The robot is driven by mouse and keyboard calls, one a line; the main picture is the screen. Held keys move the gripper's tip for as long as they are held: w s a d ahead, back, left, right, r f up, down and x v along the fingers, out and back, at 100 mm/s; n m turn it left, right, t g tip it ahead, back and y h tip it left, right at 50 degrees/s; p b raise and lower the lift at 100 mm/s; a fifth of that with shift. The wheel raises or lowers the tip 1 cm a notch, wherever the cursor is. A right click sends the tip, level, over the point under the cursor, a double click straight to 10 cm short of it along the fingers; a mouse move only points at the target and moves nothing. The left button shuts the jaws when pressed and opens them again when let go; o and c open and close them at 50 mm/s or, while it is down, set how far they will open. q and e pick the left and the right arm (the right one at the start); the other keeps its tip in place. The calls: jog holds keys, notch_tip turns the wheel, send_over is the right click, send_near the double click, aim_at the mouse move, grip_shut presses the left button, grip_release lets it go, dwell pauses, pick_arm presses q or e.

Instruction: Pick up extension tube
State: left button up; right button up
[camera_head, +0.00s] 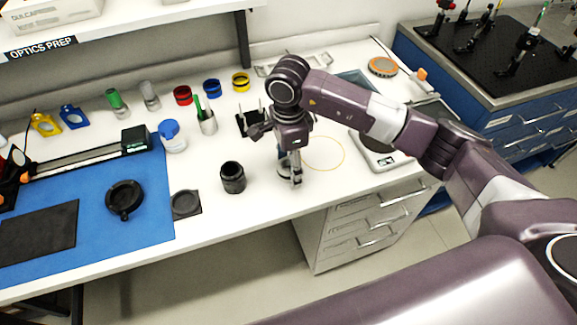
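A short black ribbed cylinder (232,178), which looks like the extension tube, stands upright on the white bench near its front edge. My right gripper (291,174) points down over the bench to the right of this cylinder, clearly apart from it. Its fingers are small and seen partly edge-on, so I cannot tell whether they are open or shut, or whether anything is between them. My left gripper is not in view.
A flat black square piece (186,204) lies left of the cylinder. A blue mat (150,226) holds a black ring-shaped part (124,198). A white cup with pens (207,124) stands behind. A scale (378,152) is at right. An orange circle (324,153) marks clear bench.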

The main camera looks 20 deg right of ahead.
jog(key=c, duration=1.1)
jog(key=shift+r, duration=0.1)
jog(key=shift+c, duration=0.2)
jog(key=shift+w+r, duration=0.1)
jog(key=shift+r, duration=0.45)
notch_tip(320, 180, up, 11)
jog(key=b, duration=0.3)
notch_tip(320, 180, up, 8)
send_over(288, 164)
jog(key=shift+f, duration=0.1)
